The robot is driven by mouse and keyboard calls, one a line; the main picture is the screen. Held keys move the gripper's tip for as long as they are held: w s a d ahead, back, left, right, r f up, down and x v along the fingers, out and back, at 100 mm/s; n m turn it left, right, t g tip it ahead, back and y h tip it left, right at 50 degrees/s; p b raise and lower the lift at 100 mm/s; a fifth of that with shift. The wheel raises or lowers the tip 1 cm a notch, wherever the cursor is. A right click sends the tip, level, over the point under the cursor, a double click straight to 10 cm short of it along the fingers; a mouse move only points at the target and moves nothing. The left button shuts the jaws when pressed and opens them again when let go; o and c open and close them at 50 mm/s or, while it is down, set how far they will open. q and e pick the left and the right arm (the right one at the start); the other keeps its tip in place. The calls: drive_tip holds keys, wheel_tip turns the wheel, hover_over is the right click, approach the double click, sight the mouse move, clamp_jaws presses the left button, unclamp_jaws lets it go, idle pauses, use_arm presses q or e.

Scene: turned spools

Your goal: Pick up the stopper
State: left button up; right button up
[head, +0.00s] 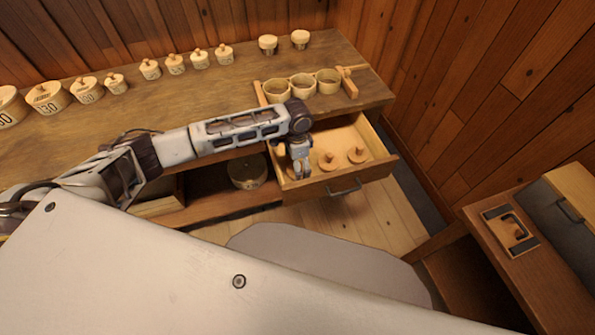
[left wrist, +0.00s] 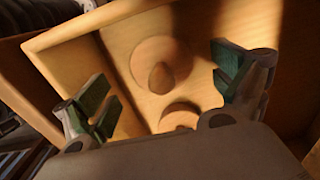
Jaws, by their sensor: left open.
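Round wooden stoppers with knobs lie in the open drawer (head: 378,168) below the worktop. In the head view one stopper (head: 328,161) is just right of my left gripper (head: 301,174), and another stopper (head: 357,155) is further right. In the left wrist view, one knobbed stopper (left wrist: 162,64) appears between the fingers of my left gripper (left wrist: 168,88), with no visible contact. A second stopper (left wrist: 180,116) is partly hidden by the gripper body. My left gripper points down into the drawer, open and empty. My right gripper is not in view.
A rack with several round cups (head: 302,86) stands on the worktop (head: 235,88) above the drawer. Several lidded wooden containers (head: 48,97) line its back. A round container (head: 247,171) sits on the shelf left of the drawer. A cabinet (head: 520,260) stands at right.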

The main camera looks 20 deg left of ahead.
use_arm(q)
drive_tip(key=shift+w+f, duration=0.1)
drive_tip(key=shift+f, duration=1.85)
drive_tip(key=c, duration=1.1)
drive_tip(key=shift+r, duration=0.1)
drive_tip(key=shift+c, duration=0.2)
